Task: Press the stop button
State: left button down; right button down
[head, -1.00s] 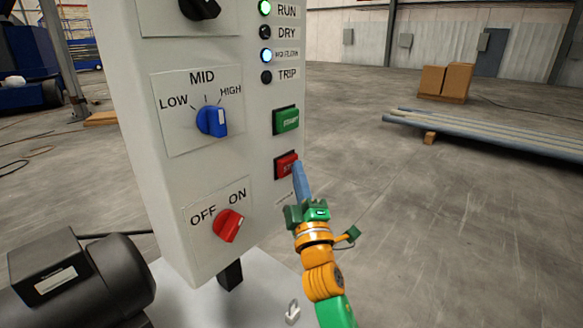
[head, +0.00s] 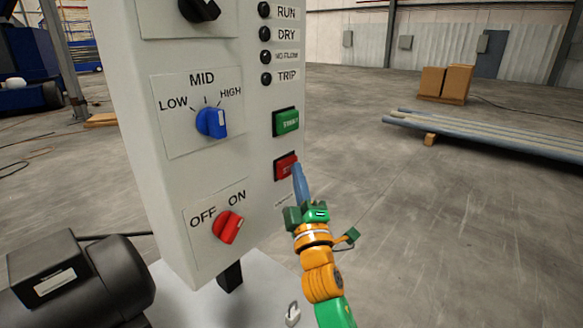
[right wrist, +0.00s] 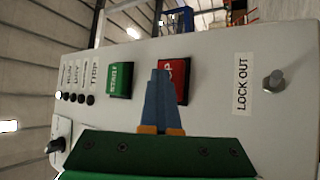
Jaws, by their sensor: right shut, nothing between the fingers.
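The red stop button (head: 285,166) is on the control panel (head: 180,180), below the green start button (head: 286,122). In the right wrist view the stop button (right wrist: 174,80) is partly hidden behind my blue fingers. My right gripper (head: 298,168) is shut and empty, its fingertips at the right edge of the stop button. In the right wrist view the fingertips (right wrist: 160,72) overlap the button's left part. I cannot tell whether they touch it. The RUN, DRY, NO FLOW and TRIP lamps (head: 265,45) are all dark. My left gripper is not in view.
A dark motor (head: 85,285) stands at the lower left. Pipes (head: 480,135) and boxes (head: 445,82) lie on the floor at right.

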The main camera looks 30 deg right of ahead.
jog(key=shift+s+d+p, duration=0.2)
jog(key=shift+s+p, duration=0.1)
jog(key=shift+s, duration=0.35)
jog(key=s, duration=0.1)
jog(key=s+d+p, duration=0.1)
jog(key=s, duration=0.1)
jog(key=s+d, duration=0.1)
jog(key=shift+s+p, duration=0.3)
jog(key=shift+p, duration=0.05)
dwell(0.4)
